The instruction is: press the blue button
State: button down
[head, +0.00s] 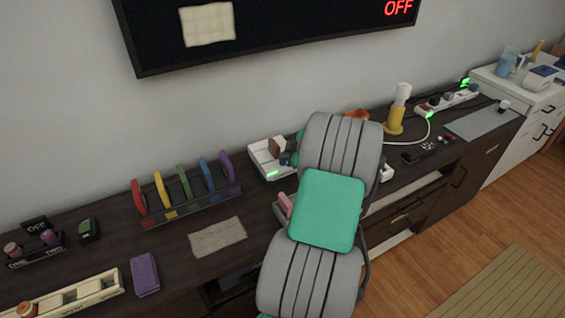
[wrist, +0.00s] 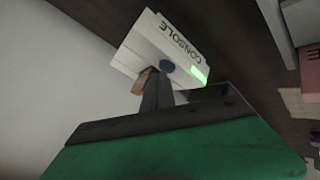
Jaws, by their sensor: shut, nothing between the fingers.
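A white console box (wrist: 140,42) labelled CONSOLE shows in the wrist view, with a lit green strip near one edge. A brown piece (wrist: 147,78) is beside the button, partly hidden by my fingers. My gripper (wrist: 155,76) is shut and empty. In the head view the console (head: 260,160) is on the dark bench, left of my arm, which hides part of the area.
A rack of coloured discs (head: 185,205) stands left of the console. A beige cloth (head: 217,237) and purple block (head: 145,274) lie nearer. A yellow bottle (head: 395,118) and power strip (head: 447,101) are to the right. A dark screen (head: 280,30) reading OFF hangs above.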

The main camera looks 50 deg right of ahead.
aim_at(285, 163)
jog(key=shift+r, duration=0.35)
jog(key=shift+r+p, duration=1.15)
jog(key=shift+r, duration=1.85)
